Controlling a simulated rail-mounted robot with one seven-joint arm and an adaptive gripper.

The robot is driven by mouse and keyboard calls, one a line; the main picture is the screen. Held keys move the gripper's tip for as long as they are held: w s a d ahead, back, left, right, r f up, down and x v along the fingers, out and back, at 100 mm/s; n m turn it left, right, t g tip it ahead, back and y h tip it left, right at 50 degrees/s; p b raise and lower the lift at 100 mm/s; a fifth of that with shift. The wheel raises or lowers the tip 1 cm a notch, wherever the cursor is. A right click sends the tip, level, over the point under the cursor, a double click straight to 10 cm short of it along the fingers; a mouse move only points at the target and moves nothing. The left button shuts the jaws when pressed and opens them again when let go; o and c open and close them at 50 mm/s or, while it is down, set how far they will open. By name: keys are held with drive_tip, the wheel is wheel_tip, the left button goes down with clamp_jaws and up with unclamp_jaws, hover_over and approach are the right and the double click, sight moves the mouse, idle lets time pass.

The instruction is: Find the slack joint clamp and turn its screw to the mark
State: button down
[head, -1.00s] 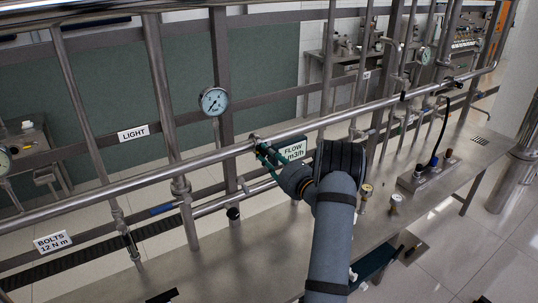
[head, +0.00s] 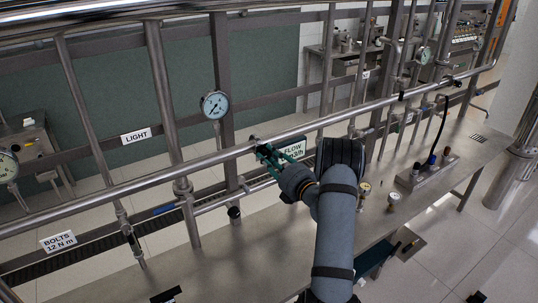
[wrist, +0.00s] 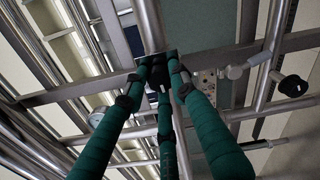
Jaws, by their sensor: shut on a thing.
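My gripper (head: 264,151), with green-and-black fingers, is at the long horizontal pipe, left of the FLOW label. Its fingers are closed in around a small clamp (head: 254,140) on that pipe. In the wrist view the fingertips (wrist: 160,70) come together on a small dark part of the clamp (wrist: 172,54) under the pipe. The screw and its mark are hidden by the fingers. Other dark clamps sit farther right on the same pipe, one in the middle (head: 402,96) and one near the end (head: 457,82).
The long pipe (head: 215,157) runs above the steel bench (head: 235,262). A round gauge (head: 215,105) stands behind it, and the FLOW label (head: 293,147) is just right of my fingers. Small valves (head: 394,198) and a block with a black cable (head: 428,168) stand to the right.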

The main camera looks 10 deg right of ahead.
drive_tip(key=shift+d+r+m, duration=0.2)
drive_tip(key=shift+r+m, duration=0.1)
drive_tip(key=shift+m, duration=0.1)
drive_tip(key=c, duration=1.8)
unclamp_jaws()
drive_tip(key=shift+w, duration=0.1)
drive_tip(key=o, duration=0.4)
drive_tip(key=shift+f, duration=0.15)
drive_tip(key=shift+a, duration=0.1)
drive_tip(key=shift+f, duration=0.1)
drive_tip(key=v, duration=1.2)
